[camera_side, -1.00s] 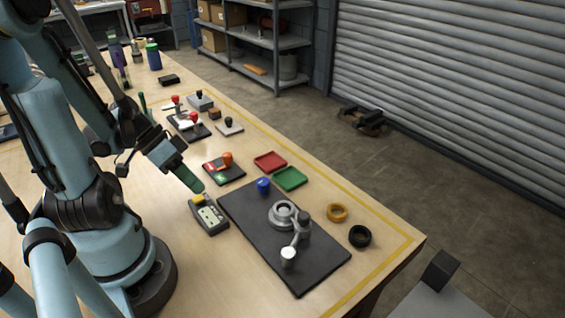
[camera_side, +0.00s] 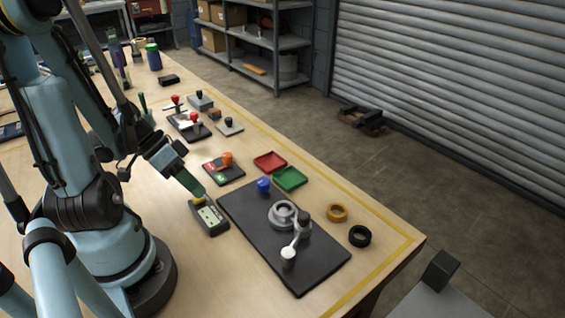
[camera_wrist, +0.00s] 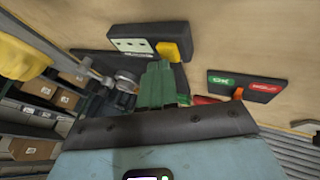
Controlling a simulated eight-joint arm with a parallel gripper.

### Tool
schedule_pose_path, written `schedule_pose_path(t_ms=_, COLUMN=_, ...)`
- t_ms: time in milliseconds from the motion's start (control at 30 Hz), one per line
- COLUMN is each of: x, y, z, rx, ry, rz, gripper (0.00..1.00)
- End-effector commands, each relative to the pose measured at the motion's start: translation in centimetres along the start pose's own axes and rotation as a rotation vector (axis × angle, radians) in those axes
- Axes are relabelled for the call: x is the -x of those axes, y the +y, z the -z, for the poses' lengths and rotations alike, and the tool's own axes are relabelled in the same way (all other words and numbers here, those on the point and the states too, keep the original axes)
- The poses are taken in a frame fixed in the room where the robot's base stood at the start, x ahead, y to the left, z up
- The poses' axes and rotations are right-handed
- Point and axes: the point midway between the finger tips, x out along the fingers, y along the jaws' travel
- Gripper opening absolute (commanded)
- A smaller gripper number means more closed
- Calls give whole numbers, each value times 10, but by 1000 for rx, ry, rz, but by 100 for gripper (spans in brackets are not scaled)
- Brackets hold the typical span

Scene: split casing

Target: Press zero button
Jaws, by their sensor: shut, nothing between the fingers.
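A dark hand-sized device (camera_side: 211,219) with a pale panel lies on the table beside the black plate. A yellow button (camera_side: 199,200) sits at its far end. In the wrist view the device (camera_wrist: 122,42) is at the top, with the yellow button (camera_wrist: 172,51) at its right end. My gripper (camera_side: 201,194) has green fingers, shut and empty, angled down with their tips at the yellow button. The fingers also show in the wrist view (camera_wrist: 158,72), just below the device. I cannot tell whether the tips touch the button. No zero marking is readable.
A black plate (camera_side: 250,228) with a grey ring, a white-tipped part and a blue knob lies right of the device. A red-and-green panel with an orange knob (camera_side: 227,159) stands behind. Red (camera_side: 270,161) and green (camera_side: 291,178) trays are beyond. Table in front of the device is clear.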

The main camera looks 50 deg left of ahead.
Motion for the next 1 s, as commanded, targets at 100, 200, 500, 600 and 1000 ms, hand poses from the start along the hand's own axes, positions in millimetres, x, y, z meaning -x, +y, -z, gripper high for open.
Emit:
schedule_pose_path(t_ms=100, x=-1, y=-1, z=0, rx=0, ry=0, rz=0, gripper=0)
schedule_pose_path(t_ms=200, x=-2, y=-1, z=-1, rx=0, ry=0, rz=0, gripper=0)
schedule_pose_path(t_ms=500, x=-4, y=-3, z=-2, rx=0, ry=0, rz=0, gripper=0)
schedule_pose_path(t_ms=600, x=-5, y=-3, z=-2, rx=0, ry=0, rz=0, gripper=0)
schedule_pose_path(t_ms=1000, x=2, y=1, z=1, rx=0, ry=0, rz=0, gripper=0)
